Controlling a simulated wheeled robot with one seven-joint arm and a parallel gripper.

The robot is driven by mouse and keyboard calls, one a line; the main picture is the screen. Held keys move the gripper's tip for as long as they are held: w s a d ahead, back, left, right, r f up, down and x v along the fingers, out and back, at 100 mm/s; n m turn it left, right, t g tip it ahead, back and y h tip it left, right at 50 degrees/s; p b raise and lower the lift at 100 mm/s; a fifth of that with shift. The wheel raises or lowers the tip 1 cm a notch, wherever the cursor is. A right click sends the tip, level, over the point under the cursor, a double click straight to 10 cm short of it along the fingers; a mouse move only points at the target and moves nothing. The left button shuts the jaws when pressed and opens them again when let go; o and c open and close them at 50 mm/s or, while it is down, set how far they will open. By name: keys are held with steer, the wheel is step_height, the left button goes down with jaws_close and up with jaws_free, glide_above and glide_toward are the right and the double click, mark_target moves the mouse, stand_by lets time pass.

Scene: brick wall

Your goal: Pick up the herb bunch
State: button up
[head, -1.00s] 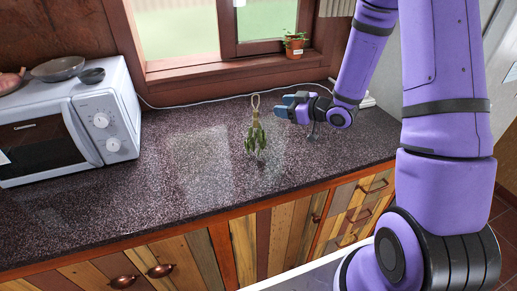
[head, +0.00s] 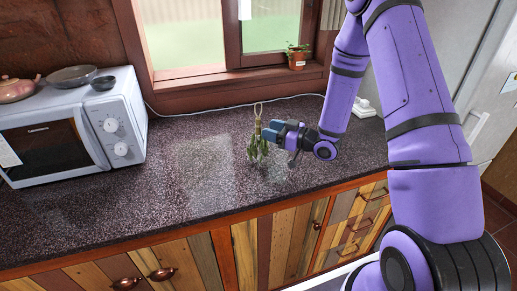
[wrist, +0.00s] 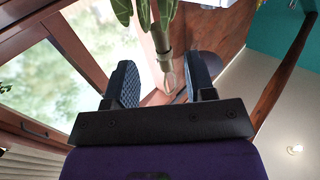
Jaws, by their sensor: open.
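The herb bunch (head: 257,141) stands out over the dark speckled counter in the head view, green leaves down and a pale loop on top. My gripper (head: 272,132) is at its right side, level with the upper stems. In the wrist view the herb bunch (wrist: 163,38) shows its tied stems and loop between the two open fingers of my gripper (wrist: 160,80), its leaves at the top edge. I cannot tell whether either finger touches it.
A white microwave (head: 70,130) with a pan and small bowls on top stands at the left of the counter (head: 200,165). A potted plant (head: 297,56) sits on the windowsill behind. A thin white cable runs along the back. The counter's middle is clear.

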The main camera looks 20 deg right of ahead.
mark_target(258, 132)
steer(key=x, duration=0.3)
steer(key=shift+w+a+f, duration=0.15)
steer(key=shift+a+f, duration=0.1)
steer(key=shift+a, duration=0.2)
steer(key=shift+w+a, duration=0.35)
steer(key=shift+w, duration=0.1)
steer(key=shift+c, duration=0.5)
jaws_close()
